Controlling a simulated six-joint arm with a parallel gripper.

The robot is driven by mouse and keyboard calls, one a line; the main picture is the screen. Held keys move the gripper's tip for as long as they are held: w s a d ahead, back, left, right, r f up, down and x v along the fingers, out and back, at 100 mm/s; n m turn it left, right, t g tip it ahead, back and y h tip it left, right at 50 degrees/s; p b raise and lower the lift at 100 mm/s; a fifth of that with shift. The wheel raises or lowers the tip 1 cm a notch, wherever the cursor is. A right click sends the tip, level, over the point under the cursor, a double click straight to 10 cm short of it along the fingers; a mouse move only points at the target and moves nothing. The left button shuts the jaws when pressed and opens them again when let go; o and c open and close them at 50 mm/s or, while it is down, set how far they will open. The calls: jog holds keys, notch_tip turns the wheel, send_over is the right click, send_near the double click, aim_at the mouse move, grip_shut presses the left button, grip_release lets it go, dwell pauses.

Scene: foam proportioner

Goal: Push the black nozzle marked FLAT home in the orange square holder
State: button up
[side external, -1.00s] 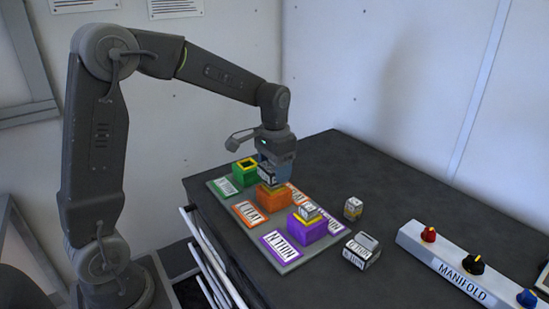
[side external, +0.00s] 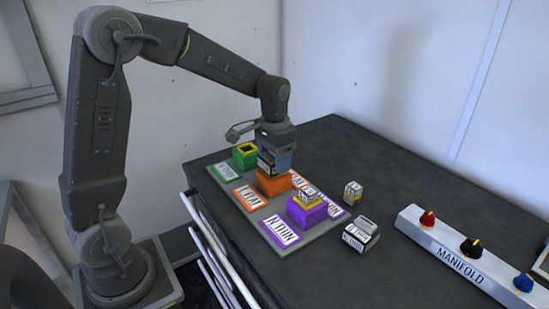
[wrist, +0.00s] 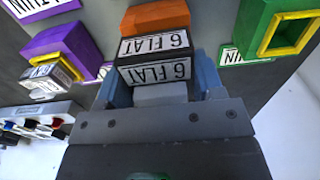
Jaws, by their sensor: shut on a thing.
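The black nozzle marked FLAT (wrist: 154,58) is between the two blue-grey fingers of my gripper (wrist: 161,82). Two of its white labels read "6 FLAT" in the wrist view. In the side view my gripper (side external: 275,161) is shut on it, pointing down over the orange square holder (side external: 273,186). The nozzle's lower end meets the holder's top; its inner part is hidden. The orange holder (wrist: 155,17) also shows just beyond the nozzle in the wrist view. I cannot tell whether the nozzle is fully seated.
An empty green holder (side external: 245,160) with a yellow rim stands on the same grey board. A purple holder (side external: 307,216) has a nozzle (side external: 307,197) in it. Two loose nozzles, a small one (side external: 353,192) and a larger one (side external: 360,234), lie near the manifold box (side external: 465,250).

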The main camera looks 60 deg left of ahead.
jog(key=shift+f, duration=0.5)
dwell(0.4)
jog(key=o, duration=1.2)
jog(key=shift+r, duration=0.1)
jog(key=shift+r, duration=2.95)
